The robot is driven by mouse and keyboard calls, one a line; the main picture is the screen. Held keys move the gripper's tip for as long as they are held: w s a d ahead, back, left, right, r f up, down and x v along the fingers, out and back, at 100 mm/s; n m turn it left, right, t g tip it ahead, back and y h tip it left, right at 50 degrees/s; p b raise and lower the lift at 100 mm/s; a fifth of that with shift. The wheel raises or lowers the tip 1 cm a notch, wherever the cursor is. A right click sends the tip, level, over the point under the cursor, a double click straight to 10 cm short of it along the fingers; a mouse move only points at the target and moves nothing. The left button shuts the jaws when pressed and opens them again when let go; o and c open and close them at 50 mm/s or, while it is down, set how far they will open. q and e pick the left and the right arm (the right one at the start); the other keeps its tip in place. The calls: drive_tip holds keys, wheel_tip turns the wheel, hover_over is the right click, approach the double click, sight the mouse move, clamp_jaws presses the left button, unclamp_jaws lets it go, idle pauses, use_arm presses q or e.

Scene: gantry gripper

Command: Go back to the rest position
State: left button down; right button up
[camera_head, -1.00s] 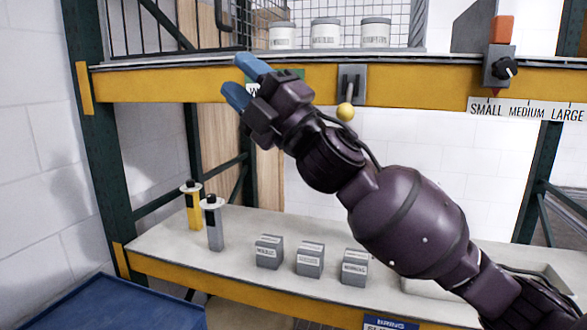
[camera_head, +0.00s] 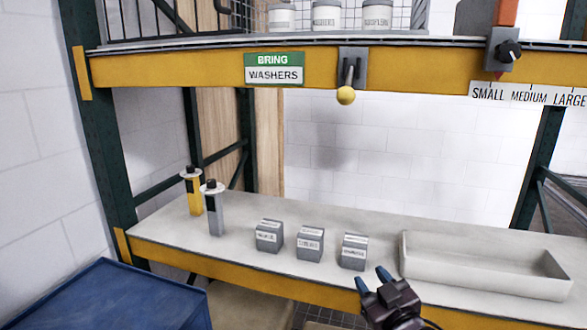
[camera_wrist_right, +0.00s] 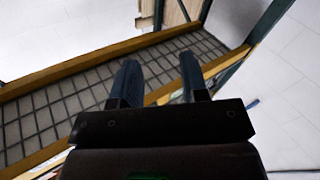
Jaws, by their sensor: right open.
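My right gripper (camera_head: 372,282) is low in the head view, in front of the lower shelf's yellow front edge. Its two blue fingers are apart with nothing between them. In the right wrist view the open fingers (camera_wrist_right: 158,85) point toward a dark grid surface (camera_wrist_right: 60,105) between yellow beams. My left gripper is not in view.
The lower shelf (camera_head: 330,238) holds several grey boxes, a yellow dispenser (camera_head: 194,196), a grey dispenser (camera_head: 215,215) and an empty tray (camera_head: 480,275). Above are a lever with a yellow knob (camera_head: 346,95), a "BRING WASHERS" sign (camera_head: 273,68) and a dial (camera_head: 509,51). A blue surface (camera_head: 110,295) stands lower left.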

drive_tip(key=s+d+f+m+g+h, duration=0.2)
drive_tip(key=s+d+f, duration=0.2)
drive_tip(key=s+f, duration=0.5)
drive_tip(key=s+d+f+m+g+h, duration=0.1)
drive_tip(key=s+d+f, duration=0.3)
drive_tip(key=s+f, duration=0.4)
drive_tip(key=s+d+f+m+g+h, duration=0.2)
drive_tip(key=s+d+f+g, duration=0.1)
drive_tip(key=s+f, duration=0.6)
drive_tip(key=shift+s+d+f+m+g+h, duration=0.3)
drive_tip(key=shift+d+f, duration=0.1)
idle(1.5)
